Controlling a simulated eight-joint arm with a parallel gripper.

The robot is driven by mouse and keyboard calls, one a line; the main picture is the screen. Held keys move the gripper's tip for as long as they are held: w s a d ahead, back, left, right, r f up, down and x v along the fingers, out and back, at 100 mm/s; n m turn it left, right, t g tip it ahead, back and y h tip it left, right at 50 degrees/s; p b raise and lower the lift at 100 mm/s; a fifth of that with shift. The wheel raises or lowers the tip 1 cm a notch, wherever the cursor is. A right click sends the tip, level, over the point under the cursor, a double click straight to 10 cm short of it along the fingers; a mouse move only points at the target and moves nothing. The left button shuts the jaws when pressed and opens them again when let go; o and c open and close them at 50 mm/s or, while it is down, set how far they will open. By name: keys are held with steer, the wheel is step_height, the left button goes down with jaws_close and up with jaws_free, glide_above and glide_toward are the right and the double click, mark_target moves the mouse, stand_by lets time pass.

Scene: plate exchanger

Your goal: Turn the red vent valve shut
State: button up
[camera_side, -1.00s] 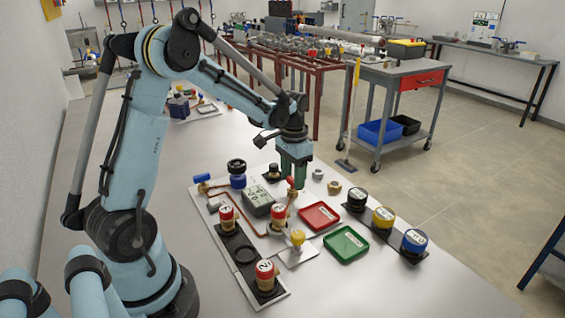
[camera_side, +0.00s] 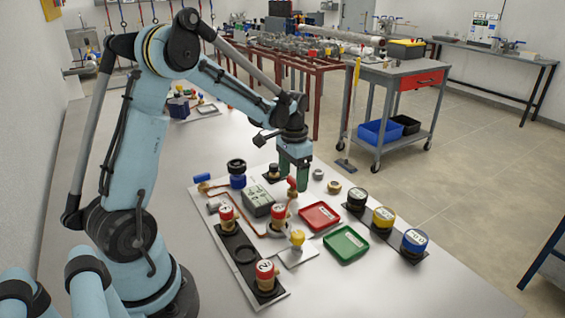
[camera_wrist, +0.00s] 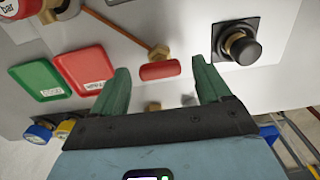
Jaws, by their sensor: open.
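The red vent valve has a red bar handle on a brass body at the end of a copper pipe. In the side view its red handle (camera_side: 292,181) shows just at the fingertips, partly hidden. In the wrist view the red handle (camera_wrist: 160,71) lies crosswise between the green fingers, with the brass body (camera_wrist: 159,50) just beyond it. My gripper (camera_side: 294,187) points down over the valve. It is open, with one finger at each end of the handle and a visible gap on both sides, as the wrist view (camera_wrist: 163,67) shows.
A black knob (camera_wrist: 241,47) stands close beside one finger. A red tray (camera_side: 320,216) and a green tray (camera_side: 346,245) lie nearby. A grey meter box (camera_side: 257,203) and red-capped cylinders (camera_side: 278,214) stand near the valve. Black, yellow and blue-capped jars (camera_side: 383,218) line the right.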

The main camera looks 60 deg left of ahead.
mark_target(293, 179)
steer(key=shift+r, duration=0.1)
step_height(293, 179, up, 12)
stand_by(0.6)
steer(key=s+d+f+t, duration=0.1)
steer(key=s+d+t, duration=0.2)
steer(key=s+d, duration=0.2)
steer(key=s+d+f+t, duration=0.1)
steer(key=s+d+t, duration=0.3)
steer(key=d, duration=0.6)
steer(key=shift+s+d+f, duration=0.25)
steer(key=shift+s, duration=0.55)
